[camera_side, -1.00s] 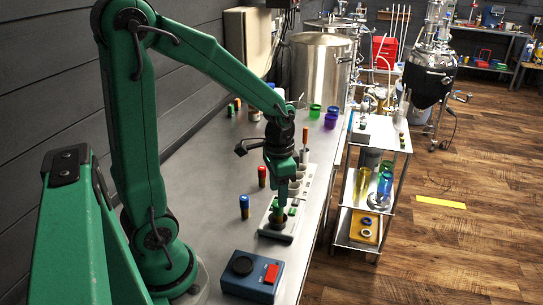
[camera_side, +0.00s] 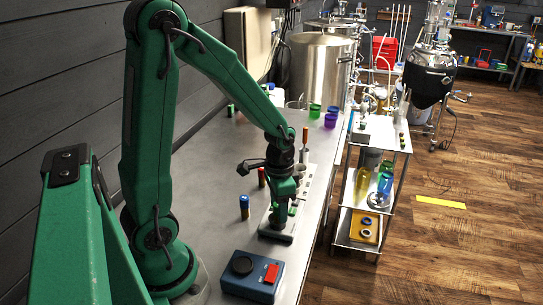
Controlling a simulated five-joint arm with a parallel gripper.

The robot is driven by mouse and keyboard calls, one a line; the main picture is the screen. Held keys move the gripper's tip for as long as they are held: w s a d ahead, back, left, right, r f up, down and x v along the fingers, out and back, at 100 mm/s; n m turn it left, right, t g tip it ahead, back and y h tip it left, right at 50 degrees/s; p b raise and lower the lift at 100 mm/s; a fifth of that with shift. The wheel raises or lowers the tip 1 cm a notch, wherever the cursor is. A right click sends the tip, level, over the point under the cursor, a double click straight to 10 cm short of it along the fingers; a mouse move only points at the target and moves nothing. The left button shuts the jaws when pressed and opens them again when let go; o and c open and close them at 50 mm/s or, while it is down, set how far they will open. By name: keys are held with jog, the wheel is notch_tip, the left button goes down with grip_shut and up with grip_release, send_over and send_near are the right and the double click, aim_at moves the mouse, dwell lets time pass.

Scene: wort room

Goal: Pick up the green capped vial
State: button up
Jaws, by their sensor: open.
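A dark vial with a green cap (camera_side: 231,110) stands upright on the grey bench, behind my arm in the picture. My gripper (camera_side: 282,210) points down over the near end of a white rack (camera_side: 307,190), well apart from that vial. The jaws are open. Small green parts show around the jaws; I cannot tell whether they are finger parts or a cap. The gripper hides part of the rack. A blue-capped vial (camera_side: 244,206) and a red-capped vial (camera_side: 262,178) stand upright just left of the gripper.
A blue box (camera_side: 252,275) with a red switch sits at the bench's near end. Green (camera_side: 315,110) and purple (camera_side: 331,120) cups and a steel vessel (camera_side: 321,72) stand farther back. A shelved cart (camera_side: 380,135) stands right of the bench. Left of the vials, the bench is clear.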

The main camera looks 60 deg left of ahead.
dwell(0.3)
grip_shut()
jog(key=shift+r, duration=0.15)
jog(key=shift+r, duration=0.8)
jog(key=r, duration=0.2)
jog(key=shift+d+r, duration=0.35)
jog(key=shift+d, duration=0.05)
jog(key=s+d+r, duration=0.4)
jog(key=d+r, duration=0.2)
jog(key=d, duration=0.4)
jog(key=shift+r, duration=0.25)
jog(key=shift+d, duration=0.1)
